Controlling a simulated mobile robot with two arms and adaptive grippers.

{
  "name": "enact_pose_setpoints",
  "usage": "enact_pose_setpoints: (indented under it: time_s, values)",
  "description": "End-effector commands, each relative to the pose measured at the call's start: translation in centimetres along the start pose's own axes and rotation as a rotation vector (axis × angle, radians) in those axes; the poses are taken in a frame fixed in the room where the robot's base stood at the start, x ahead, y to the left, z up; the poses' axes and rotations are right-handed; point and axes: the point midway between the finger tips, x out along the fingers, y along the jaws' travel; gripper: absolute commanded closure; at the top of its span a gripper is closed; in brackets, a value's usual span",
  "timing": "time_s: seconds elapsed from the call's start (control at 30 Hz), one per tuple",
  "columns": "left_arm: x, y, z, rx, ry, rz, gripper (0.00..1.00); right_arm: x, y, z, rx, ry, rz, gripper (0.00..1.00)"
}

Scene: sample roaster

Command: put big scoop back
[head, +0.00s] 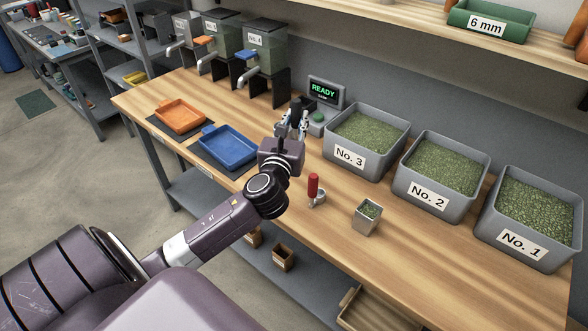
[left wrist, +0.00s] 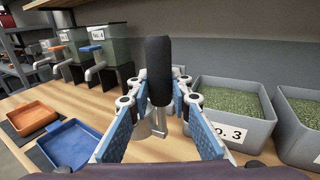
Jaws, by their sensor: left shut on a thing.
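The big scoop has a black upright handle (left wrist: 158,70) and a metal part below it, partly hidden by the fingers. In the head view its dark handle (head: 297,108) shows at the gripper tips. My left gripper (head: 293,128) is shut on it, over the bench beside the bin labelled No. 3. In the left wrist view the blue-padded fingers (left wrist: 158,112) stand on both sides of the handle. A smaller scoop with a red handle (head: 313,186) stands on the bench, right of my left arm. My right gripper is not in view.
Three grey bins, No. 3 (head: 345,157), No. 2 (head: 427,197) and No. 1 (head: 521,246), stand along the back. A READY display (head: 325,91) is behind the gripper. Blue (head: 228,146) and orange (head: 180,117) trays lie left. A small metal cup (head: 367,220) holds green beans.

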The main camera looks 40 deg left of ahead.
Motion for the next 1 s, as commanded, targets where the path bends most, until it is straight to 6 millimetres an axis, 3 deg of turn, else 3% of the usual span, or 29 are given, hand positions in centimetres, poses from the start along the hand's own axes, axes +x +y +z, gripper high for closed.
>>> enact_pose_setpoints:
  time_s: [0.03,0.17,0.4,0.63,0.8,1.0]
  values:
    - [0.0,0.1,-1.9,-0.001,0.006,0.003,1.00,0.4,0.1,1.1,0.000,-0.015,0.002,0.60]
    - [-0.1,0.1,-5.5,-0.001,0.006,0.003,1.00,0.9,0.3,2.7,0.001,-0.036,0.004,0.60]
    - [-0.1,0.0,-10.9,0.000,0.002,0.000,1.00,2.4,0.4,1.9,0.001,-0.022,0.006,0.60]
    - [-0.1,0.0,-12.8,0.001,-0.001,0.000,1.00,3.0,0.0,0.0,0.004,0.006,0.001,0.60]
    - [-0.1,0.0,-15.7,0.000,0.001,0.001,1.00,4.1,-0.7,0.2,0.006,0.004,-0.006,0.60]
    - [-0.1,0.0,-16.5,0.001,-0.002,0.000,1.00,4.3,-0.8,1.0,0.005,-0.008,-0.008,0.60]
